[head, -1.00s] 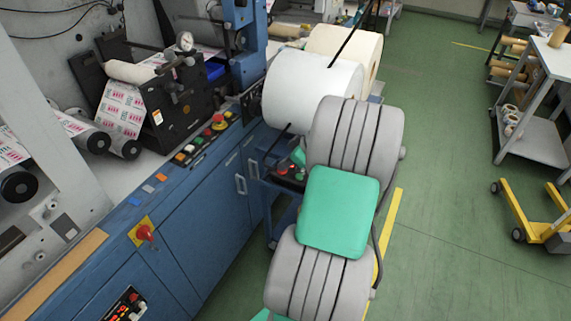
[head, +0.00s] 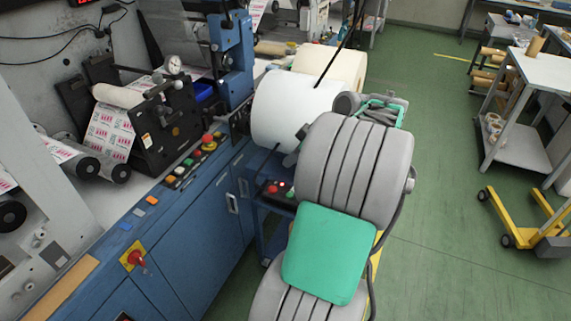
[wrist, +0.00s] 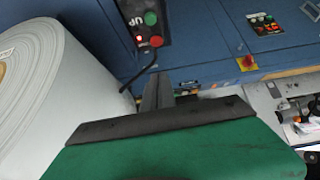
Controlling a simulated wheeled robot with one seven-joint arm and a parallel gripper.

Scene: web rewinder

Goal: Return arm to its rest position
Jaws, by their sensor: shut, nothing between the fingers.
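My gripper (wrist: 158,88) shows in the wrist view as narrow dark fingers closed together beyond a dark bar and a green housing. Nothing is held. In the head view my grey and green arm is folded up in the lower middle, and a grey and green wrist part shows behind its upper joint; the fingertips are hidden there. The large white roll (head: 290,108) is behind and left of the arm. It also fills the left of the wrist view (wrist: 48,95), beside my gripper and apart from the fingers.
A small button box (head: 277,190) stands below the roll; its red and green buttons (wrist: 145,25) are ahead of my gripper. The blue machine cabinet (head: 190,240) runs along the left. A yellow pallet truck (head: 525,225) and grey cart (head: 520,120) stand right. Green floor between is free.

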